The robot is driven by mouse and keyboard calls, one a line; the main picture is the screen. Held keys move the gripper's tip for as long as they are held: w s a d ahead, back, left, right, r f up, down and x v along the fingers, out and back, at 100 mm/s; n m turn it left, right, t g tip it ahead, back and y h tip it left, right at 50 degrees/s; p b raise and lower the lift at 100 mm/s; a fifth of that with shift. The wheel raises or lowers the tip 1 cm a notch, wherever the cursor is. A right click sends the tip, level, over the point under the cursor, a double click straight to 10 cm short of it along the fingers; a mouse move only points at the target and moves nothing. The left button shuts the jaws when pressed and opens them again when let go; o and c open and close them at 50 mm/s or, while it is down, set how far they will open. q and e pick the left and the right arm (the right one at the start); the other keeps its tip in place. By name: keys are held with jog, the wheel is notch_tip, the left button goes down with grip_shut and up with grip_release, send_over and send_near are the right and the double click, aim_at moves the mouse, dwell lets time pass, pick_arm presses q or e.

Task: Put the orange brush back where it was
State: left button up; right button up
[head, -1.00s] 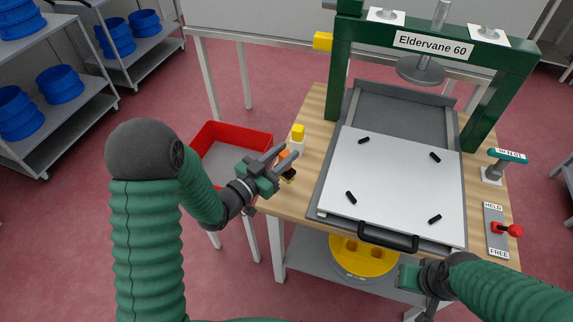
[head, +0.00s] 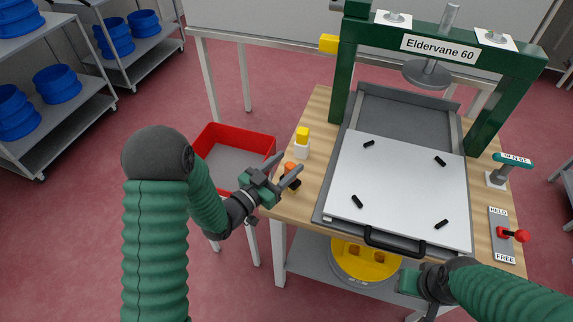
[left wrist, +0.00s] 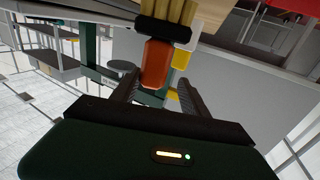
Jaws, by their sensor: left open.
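The orange brush (head: 290,168) is at the left front edge of the wooden bench, its orange handle up and its black collar below. In the left wrist view the orange handle (left wrist: 157,63) lies between my fingers, with the black collar and tan bristles beyond. My left gripper (head: 290,167) is open around the handle; its two fingers also show in the left wrist view (left wrist: 158,88). Whether the bristles rest on the bench cannot be told. My right gripper (head: 413,284) is low, in front of the bench; its jaws are unclear.
A yellow-capped white bottle (head: 302,147) stands just behind the brush. The green press (head: 344,75) and white board (head: 397,185) fill the bench to the right. A red bin (head: 240,134) is to the left. A red-knobbed lever (head: 514,235) is at the right edge.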

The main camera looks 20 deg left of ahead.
pick_arm(q)
jog(key=shift+d+r, duration=0.15)
jog(key=shift+r, duration=0.05)
jog(key=shift+s+f, duration=0.15)
jog(key=shift+s, duration=0.2)
jog(key=p+v, duration=0.1)
jog(key=v, duration=1)
pick_arm(e)
jog(key=shift+d+r, duration=0.25)
jog(key=shift+r, duration=0.25)
pick_arm(q)
jog(key=shift+s, duration=0.15)
pick_arm(e)
jog(key=shift+d, duration=0.15)
